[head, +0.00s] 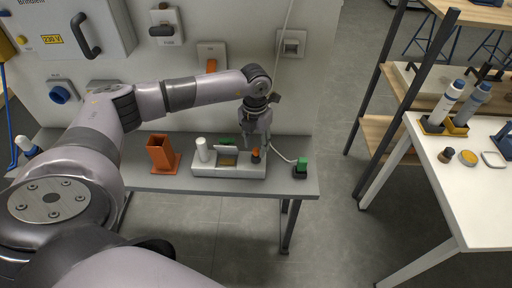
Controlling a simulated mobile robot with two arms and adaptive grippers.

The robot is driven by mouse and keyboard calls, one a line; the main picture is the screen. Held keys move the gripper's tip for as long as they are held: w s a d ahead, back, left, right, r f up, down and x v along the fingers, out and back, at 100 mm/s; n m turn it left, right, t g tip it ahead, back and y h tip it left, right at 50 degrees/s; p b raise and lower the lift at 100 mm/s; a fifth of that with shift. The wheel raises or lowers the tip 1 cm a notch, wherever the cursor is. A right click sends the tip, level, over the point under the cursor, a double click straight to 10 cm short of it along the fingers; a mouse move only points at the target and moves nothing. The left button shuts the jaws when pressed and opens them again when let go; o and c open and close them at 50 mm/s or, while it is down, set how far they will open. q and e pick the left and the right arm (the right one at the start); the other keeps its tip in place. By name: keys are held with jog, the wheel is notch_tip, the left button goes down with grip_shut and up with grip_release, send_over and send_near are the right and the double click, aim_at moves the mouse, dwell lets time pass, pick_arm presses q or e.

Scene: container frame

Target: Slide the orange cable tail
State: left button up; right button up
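My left gripper (257,143) points down over the right end of a white tray-like fixture (215,171) on the grey bench. A small orange piece with a dark part (255,156) shows right below the fingertips; it may be the orange cable tail, but it is too small to be sure. I cannot tell whether the fingers touch it, or whether they are open or shut. A thin white cable (283,157) curves from beside the gripper to a green and black plug block (300,169) at the right. My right gripper is not in view.
An orange holder (161,155) stands on the bench (180,185) left of the fixture, and a white cylinder (202,149) stands at the fixture's left end. A wall panel with switches and sockets rises behind. A white table (470,198) with bottles is at the right.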

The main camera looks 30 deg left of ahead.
pick_arm(q)
notch_tip(320, 180, up, 10)
dwell(0.3)
jog(key=shift+f, duration=0.1)
